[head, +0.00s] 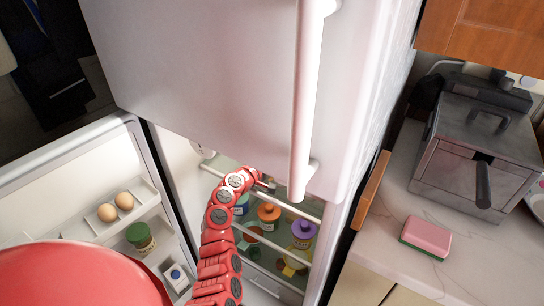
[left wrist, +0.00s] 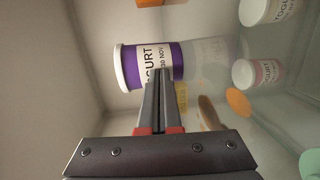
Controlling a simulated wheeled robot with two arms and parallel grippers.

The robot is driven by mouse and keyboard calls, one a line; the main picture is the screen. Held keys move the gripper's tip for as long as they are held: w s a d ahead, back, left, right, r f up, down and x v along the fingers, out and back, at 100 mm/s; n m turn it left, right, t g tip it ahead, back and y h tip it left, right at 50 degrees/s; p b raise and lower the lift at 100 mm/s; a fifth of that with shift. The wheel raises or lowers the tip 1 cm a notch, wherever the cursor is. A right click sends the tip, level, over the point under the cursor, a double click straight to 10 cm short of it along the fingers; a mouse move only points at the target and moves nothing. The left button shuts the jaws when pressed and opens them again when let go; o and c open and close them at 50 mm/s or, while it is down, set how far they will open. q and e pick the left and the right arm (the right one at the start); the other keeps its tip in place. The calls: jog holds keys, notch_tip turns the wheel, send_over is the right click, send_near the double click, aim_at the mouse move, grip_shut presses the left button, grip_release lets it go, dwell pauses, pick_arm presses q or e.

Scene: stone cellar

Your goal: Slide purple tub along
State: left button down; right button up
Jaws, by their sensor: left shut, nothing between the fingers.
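The purple tub (left wrist: 148,66), with a white rim and yogurt label, shows in the left wrist view straight beyond my fingertips. My left gripper (left wrist: 158,75) is shut and empty, and its tips overlap the tub's label in the picture. I cannot tell whether they touch it. In the head view my left arm reaches into the open fridge, with the gripper (head: 268,185) small at the upper shelf's front. A purple-topped container (head: 303,232) stands at the shelf's right; I cannot tell if it is the same tub. My right gripper is not in view.
An orange-topped container (head: 268,212) stands beside the purple-topped one. The open fridge door (head: 75,160) holds eggs (head: 115,206) and a green-lidded jar (head: 140,236). The upper door's handle (head: 302,110) hangs close above my wrist. Other yogurt tubs (left wrist: 258,72) show in the wrist view.

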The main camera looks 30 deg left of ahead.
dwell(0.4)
pick_arm(q)
jog(key=shift+b+x, duration=0.45)
jog(key=shift+x, duration=0.55)
jog(key=shift+w, duration=0.15)
jog(key=shift+w+d+r+b, duration=0.15)
jog(key=shift+w+b, duration=0.35)
jog(key=shift+w, duration=0.3)
jog(key=shift+w, duration=0.15)
jog(key=shift+w+d+b, duration=0.2)
jog(key=shift+w+b, duration=0.4)
jog(key=shift+w, duration=0.25)
